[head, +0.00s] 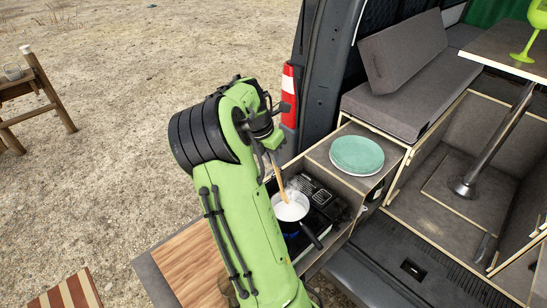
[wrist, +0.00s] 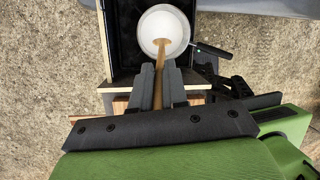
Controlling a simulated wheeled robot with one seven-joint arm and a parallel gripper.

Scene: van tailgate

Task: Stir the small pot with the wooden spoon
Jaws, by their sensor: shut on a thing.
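The small pot (head: 291,207) stands on the black stove (head: 316,196) in the van's pull-out kitchen. It is dark outside, with white contents and a black handle pointing to the lower right. In the wrist view the pot (wrist: 163,22) shows at the top centre. The wooden spoon (head: 280,180) slants down from my gripper (head: 268,146), its lower end in the pot's white contents. In the wrist view the spoon (wrist: 159,68) runs between the two dark fingers (wrist: 159,92) of my gripper, which are shut on it.
A teal plate (head: 356,154) lies on the grey counter behind the stove. A wooden board (head: 190,268) lies on the counter at the left, partly behind my arm. The van's door pillar and tail light (head: 288,95) rise behind my gripper. A wooden chair (head: 38,95) stands on open gravel at far left.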

